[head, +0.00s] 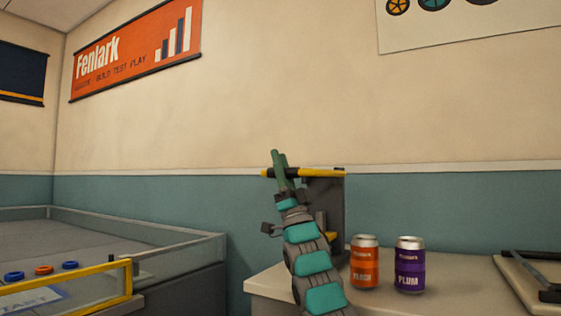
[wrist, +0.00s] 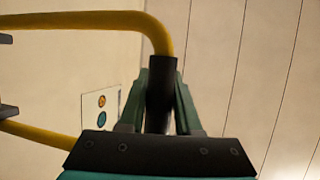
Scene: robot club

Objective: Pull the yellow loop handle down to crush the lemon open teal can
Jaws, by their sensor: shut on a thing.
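The yellow loop handle (head: 318,172) stands raised and about level at the top of the dark can crusher (head: 331,200). In the wrist view its yellow bars (wrist: 85,20) run in from the left and end in a black grip (wrist: 160,100). My gripper (head: 278,168) is shut on that grip; its green fingers (wrist: 160,97) lie on both sides of it. I cannot make out the lemon open teal can; my arm covers much of the crusher's front. A small yellow patch (head: 331,237) shows low in the crusher, and I cannot tell what it is.
An orange can (head: 364,264) and a purple plum can (head: 409,266) stand upright on the pale table (head: 440,298), just right of my arm. A dark-edged tray (head: 535,284) lies at far right. A walled play field (head: 130,262) is at left.

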